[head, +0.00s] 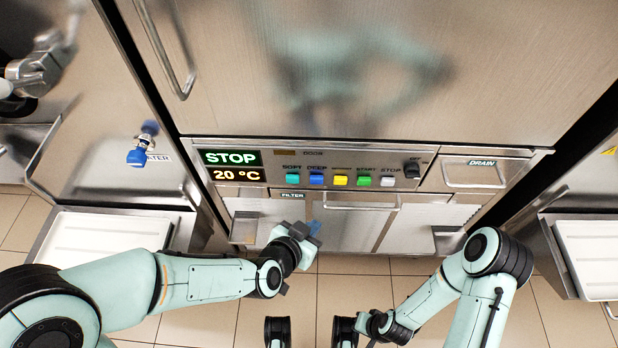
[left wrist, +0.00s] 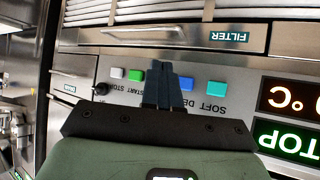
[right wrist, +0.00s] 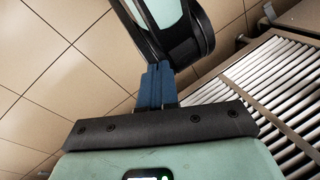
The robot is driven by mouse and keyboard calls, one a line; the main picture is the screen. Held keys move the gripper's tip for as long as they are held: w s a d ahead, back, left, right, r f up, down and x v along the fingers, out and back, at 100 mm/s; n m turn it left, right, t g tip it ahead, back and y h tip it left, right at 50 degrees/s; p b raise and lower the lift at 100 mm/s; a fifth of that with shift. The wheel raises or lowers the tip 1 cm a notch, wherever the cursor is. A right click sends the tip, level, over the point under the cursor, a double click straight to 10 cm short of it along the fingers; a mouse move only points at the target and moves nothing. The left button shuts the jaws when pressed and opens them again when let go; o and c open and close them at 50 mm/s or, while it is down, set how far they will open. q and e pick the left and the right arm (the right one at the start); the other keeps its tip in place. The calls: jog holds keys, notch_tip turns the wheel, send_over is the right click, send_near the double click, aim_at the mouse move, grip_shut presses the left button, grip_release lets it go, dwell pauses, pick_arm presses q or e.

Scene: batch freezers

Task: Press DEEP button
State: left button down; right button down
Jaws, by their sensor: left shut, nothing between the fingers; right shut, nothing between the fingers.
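The DEEP button (head: 316,179) is a blue square on the freezer's control panel, between the teal SOFT button (head: 292,179) and a yellow button (head: 340,180). My left gripper (head: 314,228) is shut and empty, below the panel in the head view. In the left wrist view its closed fingers (left wrist: 168,68) overlap the button row just beside the blue DEEP button (left wrist: 187,84), hiding the yellow one and part of the DEEP label. Contact cannot be told there. My right gripper (right wrist: 157,70) is shut and empty over the floor, away from the panel.
The panel also has a green START button (head: 364,181), a white STOP button (head: 388,182), a black knob (head: 412,169) and a display (head: 230,166) reading STOP and 20 °C. A handle (head: 355,207) juts out below the buttons. White trays (head: 100,240) stand at both sides.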

aim_at(316, 179)
pick_arm(q)
jog(key=shift+s+d+r, duration=0.1)
